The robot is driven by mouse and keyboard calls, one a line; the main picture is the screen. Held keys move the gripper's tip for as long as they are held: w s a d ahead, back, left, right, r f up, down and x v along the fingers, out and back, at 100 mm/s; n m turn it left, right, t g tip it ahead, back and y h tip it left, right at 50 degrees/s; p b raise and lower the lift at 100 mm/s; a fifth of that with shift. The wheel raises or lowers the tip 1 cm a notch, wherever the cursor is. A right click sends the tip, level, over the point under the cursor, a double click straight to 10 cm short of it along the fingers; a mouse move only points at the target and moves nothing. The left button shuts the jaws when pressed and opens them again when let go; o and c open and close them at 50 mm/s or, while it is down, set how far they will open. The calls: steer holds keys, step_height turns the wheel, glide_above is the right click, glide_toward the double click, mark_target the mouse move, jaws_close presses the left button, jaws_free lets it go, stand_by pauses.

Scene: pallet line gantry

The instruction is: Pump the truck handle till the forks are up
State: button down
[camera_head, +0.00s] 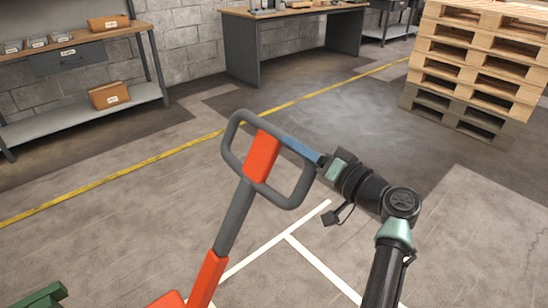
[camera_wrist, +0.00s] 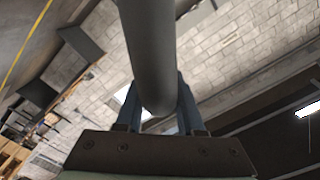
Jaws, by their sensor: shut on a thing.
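The truck handle (camera_head: 233,215) is a grey loop with an orange centre piece, on a grey and orange shaft leaning up from the bottom of the head view. My gripper (camera_head: 292,145) reaches in from the right, its blue fingers shut on the upper right part of the loop. In the wrist view the grey handle bar (camera_wrist: 150,50) passes between the two blue fingers of my gripper (camera_wrist: 157,92). A bit of the orange truck body (camera_head: 168,300) shows at the bottom edge. The forks are out of view, so their height cannot be told.
A shelf bench (camera_head: 70,55) with brown boxes stands at the back left, a workbench (camera_head: 240,48) at the back. Stacked wooden pallets (camera_head: 470,70) stand at the right. A green object (camera_head: 40,296) shows at bottom left. Floor around the handle is clear, with yellow and white lines.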

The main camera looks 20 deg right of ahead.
steer(key=d+f, duration=0.1)
steer(key=w+d+f+b, duration=0.1)
steer(key=d, duration=0.1)
steer(key=shift+m, duration=0.4)
steer(key=shift+s+a, duration=0.1)
steer(key=c, duration=0.6)
jaws_free()
steer(key=p+v, duration=0.1)
steer(key=v, duration=1.2)
steer(key=shift+r, duration=0.1)
